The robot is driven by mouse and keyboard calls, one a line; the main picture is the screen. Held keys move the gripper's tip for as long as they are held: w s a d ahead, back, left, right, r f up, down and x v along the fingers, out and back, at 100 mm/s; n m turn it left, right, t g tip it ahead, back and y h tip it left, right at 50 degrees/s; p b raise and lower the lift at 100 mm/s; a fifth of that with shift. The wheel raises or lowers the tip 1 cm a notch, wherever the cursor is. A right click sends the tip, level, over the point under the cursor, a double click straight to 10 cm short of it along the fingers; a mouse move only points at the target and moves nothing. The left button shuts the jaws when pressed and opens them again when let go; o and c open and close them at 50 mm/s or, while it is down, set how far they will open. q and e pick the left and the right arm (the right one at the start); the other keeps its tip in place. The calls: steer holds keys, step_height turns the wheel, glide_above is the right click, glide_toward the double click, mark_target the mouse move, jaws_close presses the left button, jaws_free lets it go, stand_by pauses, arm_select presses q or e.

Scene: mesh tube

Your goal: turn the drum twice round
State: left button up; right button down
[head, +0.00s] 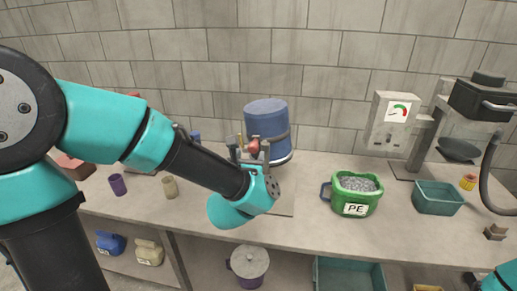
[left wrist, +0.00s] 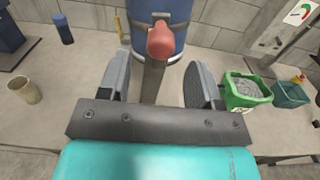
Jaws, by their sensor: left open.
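The drum (head: 266,118) is a blue upright cylinder with a grey band near its base, standing at the back of the bench. In the left wrist view its blue side (left wrist: 182,12) fills the top middle. A red knob (left wrist: 162,40) on a grey crank bar sticks out in front of it; the knob also shows in the head view (head: 253,145). My left gripper (left wrist: 160,66) is open, its fingers on either side of the knob's line, with clear gaps. Whether the tips reach past the knob is hard to tell. Only a teal and dark piece of my right arm shows at the lower right.
A green PE tub (head: 353,205) of grey granules, a teal bin (head: 437,198) and a gauge box (head: 393,122) stand to the right. Purple (head: 118,185) and beige (head: 170,188) cups stand to the left. A tiled wall closes the back.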

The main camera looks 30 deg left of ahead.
mark_target(252, 151)
arm_select(q)
steer(key=x, duration=0.5)
steer(key=shift+w, duration=0.15)
steer(key=shift+c, duration=0.3)
jaws_close()
